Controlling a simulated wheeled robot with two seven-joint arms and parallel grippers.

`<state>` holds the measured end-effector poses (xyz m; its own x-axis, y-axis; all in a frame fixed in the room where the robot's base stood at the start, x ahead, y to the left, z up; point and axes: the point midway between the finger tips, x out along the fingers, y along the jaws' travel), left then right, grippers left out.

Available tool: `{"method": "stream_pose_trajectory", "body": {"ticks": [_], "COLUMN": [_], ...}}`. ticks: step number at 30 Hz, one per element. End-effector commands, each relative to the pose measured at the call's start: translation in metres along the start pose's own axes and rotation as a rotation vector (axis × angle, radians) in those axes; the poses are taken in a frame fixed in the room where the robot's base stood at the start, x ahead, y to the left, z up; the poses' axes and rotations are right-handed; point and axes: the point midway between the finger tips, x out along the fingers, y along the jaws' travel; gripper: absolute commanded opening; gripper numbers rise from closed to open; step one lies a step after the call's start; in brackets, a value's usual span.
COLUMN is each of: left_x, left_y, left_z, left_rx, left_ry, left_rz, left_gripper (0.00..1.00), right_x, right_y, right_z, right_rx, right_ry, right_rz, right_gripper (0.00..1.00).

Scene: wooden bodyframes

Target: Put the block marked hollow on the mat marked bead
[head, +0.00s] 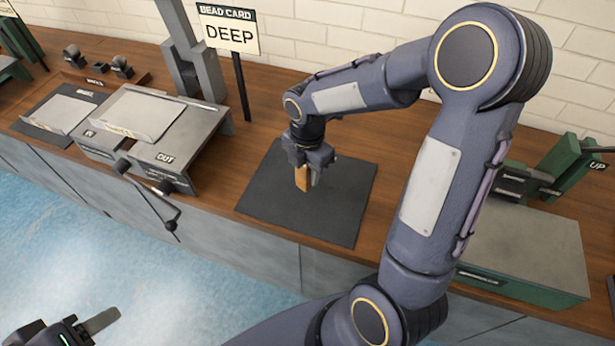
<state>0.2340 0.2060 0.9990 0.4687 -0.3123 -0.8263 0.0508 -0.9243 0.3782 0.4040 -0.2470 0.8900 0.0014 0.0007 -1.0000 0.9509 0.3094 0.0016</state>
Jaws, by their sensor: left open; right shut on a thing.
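A small tan block (301,179) is between the fingers of my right gripper (308,178), which is shut on it and points down over the middle of a dark square mat (335,222). The fingers hide part of the block, and no marking on it can be read. I cannot tell whether its lower end touches the mat. No word shows on the visible part of the mat. A sign reading BEAD CARD, DEEP (231,32) stands on a post behind it. My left gripper (100,322) is open at the bottom left, partly out of frame, over the blue floor and away from the bench.
A grey machine marked IN and OUT (160,140), with a crank handle (152,205), stands left of the mat. A green and grey machine marked UP (530,250) is at the right, partly behind my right arm. A brick wall closes the back.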

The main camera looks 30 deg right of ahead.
Motion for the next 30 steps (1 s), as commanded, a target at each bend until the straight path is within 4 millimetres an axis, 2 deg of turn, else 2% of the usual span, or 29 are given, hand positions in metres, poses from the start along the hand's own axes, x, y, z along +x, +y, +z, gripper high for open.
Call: {"method": "stream_pose_trajectory", "body": {"ticks": [3,6,19,20,24,30], "left_x": [0.002,0.002,0.005,0.005,0.004,0.004], "left_y": [-0.001,-0.001,-0.002,-0.002,-0.002,-0.002], "left_z": [0.001,0.001,0.003,0.003,0.002,0.002], "left_rx": [0.000,0.000,0.000,0.000,0.000,0.000], "left_ry": [0.000,0.000,0.000,0.000,0.000,0.000], "left_rz": [0.000,0.000,0.000,0.000,0.000,0.000], "left_gripper": [0.51,0.51,0.51,0.51,0.51,0.51], "right_x": [0.019,0.030,0.037,0.037,0.036,0.036], "right_y": [0.001,0.001,0.001,0.001,0.001,0.001], "right_z": [0.001,0.001,0.001,0.001,0.001,0.001], "right_rx": [0.000,0.001,0.001,0.001,0.001,0.001], "right_ry": [0.001,0.000,0.000,0.000,0.000,0.000], "right_rz": [-0.006,-0.004,-0.001,-0.001,-0.001,-0.001], "right_gripper": [0.07,0.07,0.07,0.33,0.51,0.53]}}
